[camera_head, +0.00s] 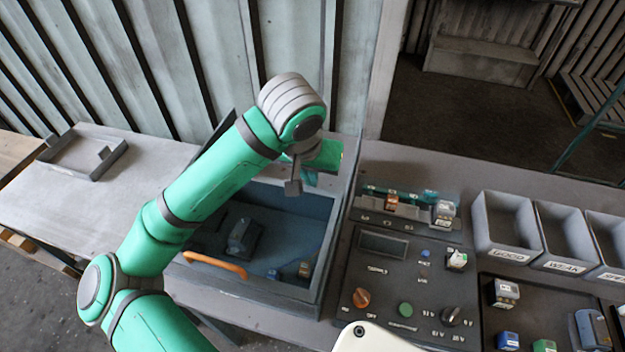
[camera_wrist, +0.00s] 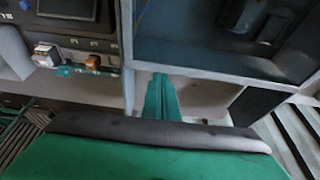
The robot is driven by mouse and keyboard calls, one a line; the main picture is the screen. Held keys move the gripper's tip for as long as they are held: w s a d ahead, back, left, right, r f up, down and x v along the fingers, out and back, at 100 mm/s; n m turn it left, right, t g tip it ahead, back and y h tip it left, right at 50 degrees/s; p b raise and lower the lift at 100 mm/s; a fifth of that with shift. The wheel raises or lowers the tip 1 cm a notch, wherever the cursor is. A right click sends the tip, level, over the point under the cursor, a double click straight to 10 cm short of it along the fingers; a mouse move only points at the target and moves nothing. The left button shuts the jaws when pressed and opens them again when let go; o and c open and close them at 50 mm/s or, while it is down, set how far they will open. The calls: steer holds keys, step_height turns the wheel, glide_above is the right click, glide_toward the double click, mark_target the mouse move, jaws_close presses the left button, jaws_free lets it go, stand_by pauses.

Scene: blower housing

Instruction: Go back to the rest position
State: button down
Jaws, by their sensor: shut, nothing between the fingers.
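My green arm reaches across the head view from the lower left, over an open grey box (camera_head: 324,268). My gripper (camera_head: 293,187) hangs at the arm's far end, above the back right part of the box; it is small and partly hidden by the wrist. It is shut with nothing held. The wrist view is filled at the bottom by a green and dark surface, and it shows the box's rim (camera_wrist: 225,72) above that.
The box has an orange handle (camera_head: 215,264) and holds a dark block (camera_head: 243,236) and small parts. A control panel (camera_head: 385,290) stands right of it, with labelled grey bins (camera_head: 508,222) beyond. A shallow tray (camera_head: 84,152) lies far left; the bench between is bare.

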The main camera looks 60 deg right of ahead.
steer(key=v, duration=0.3)
steer(key=d+v, duration=0.1)
steer(key=v, duration=0.1)
steer(key=shift+w+a+r, duration=0.15)
steer(key=shift+r, duration=0.3)
